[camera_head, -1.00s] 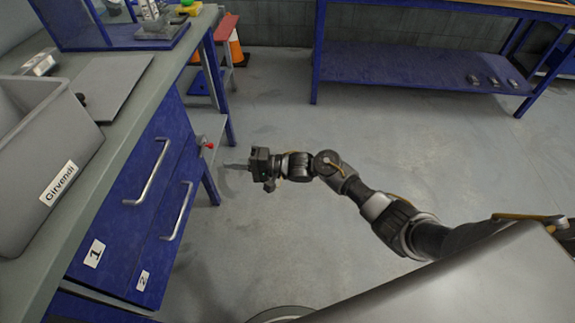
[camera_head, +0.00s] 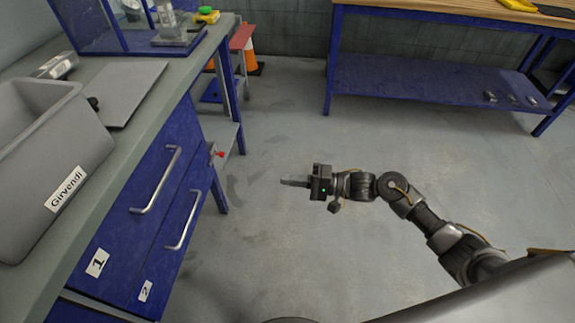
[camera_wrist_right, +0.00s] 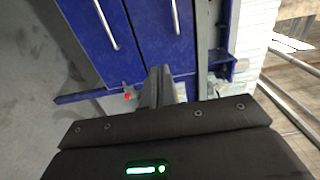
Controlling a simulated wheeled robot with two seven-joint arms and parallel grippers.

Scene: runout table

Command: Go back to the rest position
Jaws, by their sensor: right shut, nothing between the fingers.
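My right gripper (camera_head: 294,182) is over the open floor in the head view, to the right of the blue drawer unit. Its fingers are closed together and hold nothing. In the right wrist view the shut fingers (camera_wrist_right: 158,88) point toward the blue drawer fronts (camera_wrist_right: 135,30), with a gap between. My right arm comes in from the lower right, partly stretched out. My left gripper is not in view.
The workbench (camera_head: 150,125) at left carries a grey bin (camera_head: 40,160) labelled Girvendi and a flat grey panel (camera_head: 128,90). Blue drawers (camera_head: 160,215) have metal handles. A wooden-topped blue table (camera_head: 420,90) stands at the back right. The floor (camera_head: 290,250) between is clear.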

